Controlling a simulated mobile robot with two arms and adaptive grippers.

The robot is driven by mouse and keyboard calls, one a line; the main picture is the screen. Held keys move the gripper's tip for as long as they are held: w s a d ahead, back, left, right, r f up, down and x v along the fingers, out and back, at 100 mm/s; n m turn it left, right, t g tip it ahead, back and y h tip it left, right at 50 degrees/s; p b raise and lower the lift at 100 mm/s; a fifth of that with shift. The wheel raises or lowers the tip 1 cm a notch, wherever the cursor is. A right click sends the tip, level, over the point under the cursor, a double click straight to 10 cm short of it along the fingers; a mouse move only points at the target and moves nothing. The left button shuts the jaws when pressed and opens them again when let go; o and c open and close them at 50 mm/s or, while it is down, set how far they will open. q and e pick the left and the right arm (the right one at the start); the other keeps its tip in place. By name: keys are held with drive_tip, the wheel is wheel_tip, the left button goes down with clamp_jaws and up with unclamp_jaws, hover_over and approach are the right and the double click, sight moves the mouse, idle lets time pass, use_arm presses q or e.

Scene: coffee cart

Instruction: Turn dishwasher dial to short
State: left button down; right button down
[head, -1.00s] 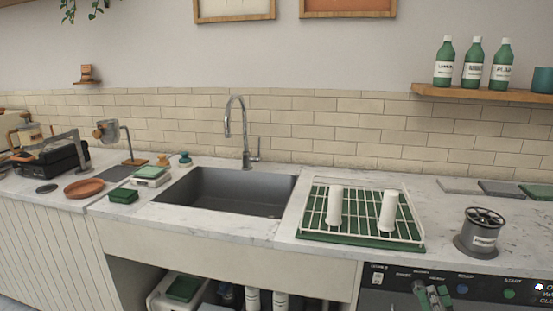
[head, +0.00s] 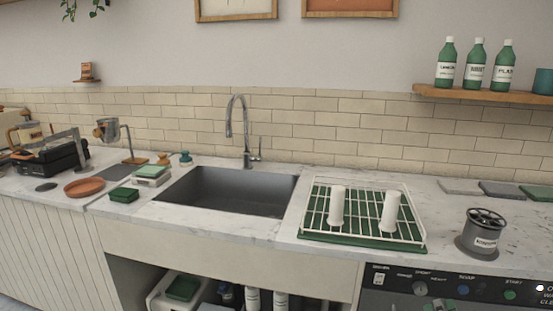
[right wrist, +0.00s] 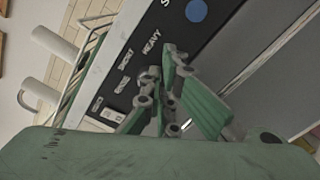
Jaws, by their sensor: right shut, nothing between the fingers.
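The dishwasher's dark control panel (head: 385,299) is at the lower right of the head view, with the grey round dial (head: 419,288) on it. Small labels sit around the dial, SHORT above it and HEAVY to its right; its pointer is too small to read. My right gripper (head: 437,305) is at the bottom edge, just below and right of the dial. In the right wrist view, its green fingers (right wrist: 168,92) are shut and empty in front of the panel (right wrist: 135,55) near the SHORT and HEAVY labels, mostly hiding the dial. My left gripper is not in view.
A blue button (head: 463,289) and a green start button (head: 510,295) are right of the dial. Above the panel, a grey round container (head: 484,238) and a drying rack (head: 310,235) with two white cylinders stand on the counter. The sink (head: 225,195) is further left.

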drive_tip(key=shift+v, duration=1.05)
drive_tip(key=shift+d, duration=0.1)
